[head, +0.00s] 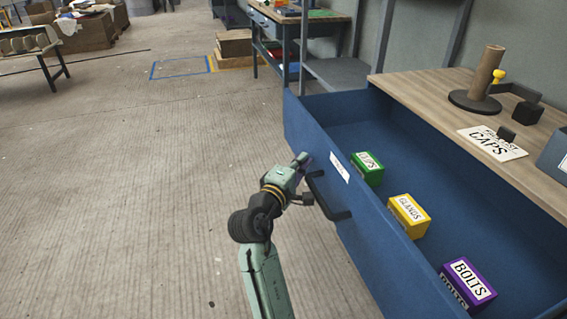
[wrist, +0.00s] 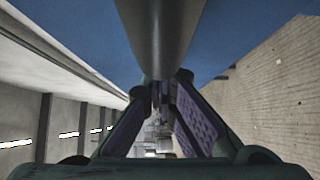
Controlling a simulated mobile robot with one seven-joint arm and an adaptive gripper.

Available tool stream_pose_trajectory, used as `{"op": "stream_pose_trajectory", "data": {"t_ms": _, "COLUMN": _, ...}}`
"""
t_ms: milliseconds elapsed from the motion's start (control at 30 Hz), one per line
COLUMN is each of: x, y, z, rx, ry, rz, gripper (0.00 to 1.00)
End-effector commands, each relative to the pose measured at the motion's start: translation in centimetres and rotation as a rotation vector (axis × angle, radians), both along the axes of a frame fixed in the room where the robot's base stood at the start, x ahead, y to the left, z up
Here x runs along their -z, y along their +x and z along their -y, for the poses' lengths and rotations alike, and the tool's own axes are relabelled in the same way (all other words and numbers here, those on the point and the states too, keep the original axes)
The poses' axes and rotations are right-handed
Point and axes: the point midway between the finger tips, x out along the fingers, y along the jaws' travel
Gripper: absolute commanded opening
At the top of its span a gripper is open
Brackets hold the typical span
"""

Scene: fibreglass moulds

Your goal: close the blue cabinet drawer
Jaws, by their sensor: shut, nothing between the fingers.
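The blue cabinet drawer (head: 400,168) stands pulled far out in the head view, with green, yellow and purple boxes inside. Its blue front carries a dark bar handle (head: 327,198) and a white label (head: 339,167). My gripper (head: 302,160) is at the outer face of the drawer front, by the far end of the handle. It is shut with nothing held. In the wrist view, my fingers (wrist: 162,100) come close together below a dark bar (wrist: 160,35), with a blue surface (wrist: 235,25) behind it. Whether the fingers touch the drawer is unclear.
The wooden cabinet top (head: 430,92) holds a brown tube on a black base (head: 475,102) and a "CAPS" card (head: 490,143). A blue workbench (head: 300,18) stands at the back. Open floor (head: 150,180) lies left of the drawer.

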Motion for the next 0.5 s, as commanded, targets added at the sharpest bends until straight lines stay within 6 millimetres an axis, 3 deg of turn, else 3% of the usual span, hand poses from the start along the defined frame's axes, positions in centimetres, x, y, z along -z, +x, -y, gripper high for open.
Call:
{"op": "stream_pose_trajectory", "data": {"t_ms": 33, "x": -0.1, "y": 0.4, "z": 1.6, "rx": 0.009, "ry": 0.000, "rz": -0.001, "gripper": 0.00}}
{"op": "stream_pose_trajectory", "data": {"t_ms": 500, "x": -0.3, "y": 4.4, "z": 14.1, "rx": 0.007, "ry": 0.000, "rz": -0.001, "gripper": 0.00}}
